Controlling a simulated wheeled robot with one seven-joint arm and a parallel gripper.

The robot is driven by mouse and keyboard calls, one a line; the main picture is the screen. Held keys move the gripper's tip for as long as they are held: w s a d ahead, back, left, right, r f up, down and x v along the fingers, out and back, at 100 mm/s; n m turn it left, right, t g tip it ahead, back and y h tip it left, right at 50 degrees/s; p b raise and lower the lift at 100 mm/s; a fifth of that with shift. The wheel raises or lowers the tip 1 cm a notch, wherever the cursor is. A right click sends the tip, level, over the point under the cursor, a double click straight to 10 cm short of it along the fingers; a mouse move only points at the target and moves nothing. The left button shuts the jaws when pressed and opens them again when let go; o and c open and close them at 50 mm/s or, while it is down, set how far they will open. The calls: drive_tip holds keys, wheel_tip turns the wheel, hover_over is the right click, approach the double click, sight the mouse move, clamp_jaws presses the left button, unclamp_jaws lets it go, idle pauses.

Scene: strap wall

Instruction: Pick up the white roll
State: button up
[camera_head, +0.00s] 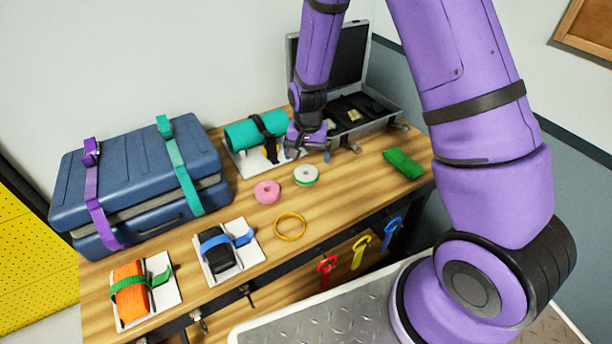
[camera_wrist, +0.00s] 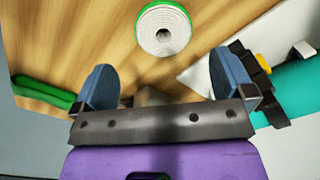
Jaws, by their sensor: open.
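The white roll (camera_head: 306,175) lies flat on the wooden table, with a green rim showing around its lower edge. In the wrist view the white roll (camera_wrist: 163,28) is at the top, round, with a dark hole at its centre. My gripper (camera_head: 310,154) is above the table, just behind the roll. In the wrist view my gripper (camera_wrist: 163,80) shows its two blue-grey fingertips spread wide with nothing between them. The roll is beyond the fingertips and apart from them.
A pink roll (camera_head: 267,191) lies left of the white roll. A green bundle (camera_head: 403,163) lies to the right. A teal roll on a white board (camera_head: 245,166) and an open grey case (camera_head: 375,118) stand behind. A yellow ring (camera_head: 290,227) lies in front.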

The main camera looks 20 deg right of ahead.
sight(306, 173)
drive_tip(key=shift+a+f, duration=0.15)
drive_tip(key=shift+f, duration=1.7)
drive_tip(key=shift+a+f, duration=0.1)
drive_tip(key=shift+f, duration=1.7)
drive_tip(key=c, duration=0.5)
